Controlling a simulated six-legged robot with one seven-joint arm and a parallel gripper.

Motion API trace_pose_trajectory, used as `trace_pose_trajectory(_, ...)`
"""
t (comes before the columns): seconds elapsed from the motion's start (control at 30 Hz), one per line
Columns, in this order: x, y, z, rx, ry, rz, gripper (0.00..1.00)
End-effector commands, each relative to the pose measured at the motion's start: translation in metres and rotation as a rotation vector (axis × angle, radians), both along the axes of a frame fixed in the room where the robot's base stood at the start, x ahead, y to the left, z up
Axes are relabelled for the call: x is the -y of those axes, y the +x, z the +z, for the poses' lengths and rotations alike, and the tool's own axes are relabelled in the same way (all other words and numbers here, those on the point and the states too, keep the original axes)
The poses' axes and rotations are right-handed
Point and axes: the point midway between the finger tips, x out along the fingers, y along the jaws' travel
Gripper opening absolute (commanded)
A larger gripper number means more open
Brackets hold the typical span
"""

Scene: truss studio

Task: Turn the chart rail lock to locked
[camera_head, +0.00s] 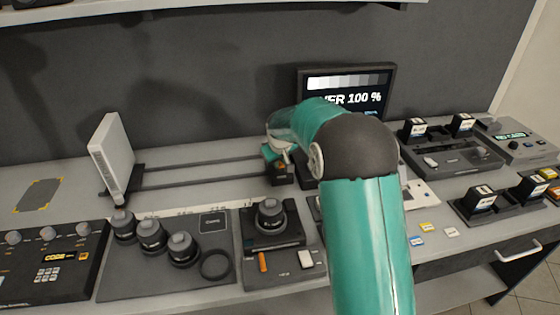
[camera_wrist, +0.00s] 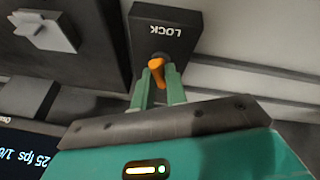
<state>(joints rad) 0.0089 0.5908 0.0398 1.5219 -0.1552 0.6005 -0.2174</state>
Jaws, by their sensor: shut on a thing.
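The rail lock is a black block (camera_wrist: 178,28) marked LOCK, which reads upside down in the wrist view. Its small orange lever (camera_wrist: 156,65) points roughly along the fingers, slightly tilted. My gripper (camera_wrist: 158,82) has its two green fingers shut on the lever, one on each side. In the head view the lock block (camera_head: 281,177) sits at the right end of the chart rails (camera_head: 205,172). There my gripper (camera_head: 272,154) reaches down onto it from above, and it and my arm partly hide the lever.
A white upright panel (camera_head: 113,150) stands at the rails' left end. A monitor (camera_head: 348,84) stands behind my arm. Lenses (camera_head: 152,236) and a dark mount (camera_head: 270,218) sit in front of the rails. Card trays (camera_head: 450,155) are at right.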

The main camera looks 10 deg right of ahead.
Motion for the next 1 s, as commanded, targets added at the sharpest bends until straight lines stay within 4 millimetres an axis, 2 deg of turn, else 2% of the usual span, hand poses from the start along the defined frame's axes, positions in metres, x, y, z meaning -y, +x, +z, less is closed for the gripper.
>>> trace_pose_trajectory(0.4,-0.002,0.001,-0.0009,0.0,-0.001,-0.261,0.0)
trace_pose_trajectory(1.0,-0.0013,0.0007,-0.0018,-0.003,0.001,-0.323,0.0)
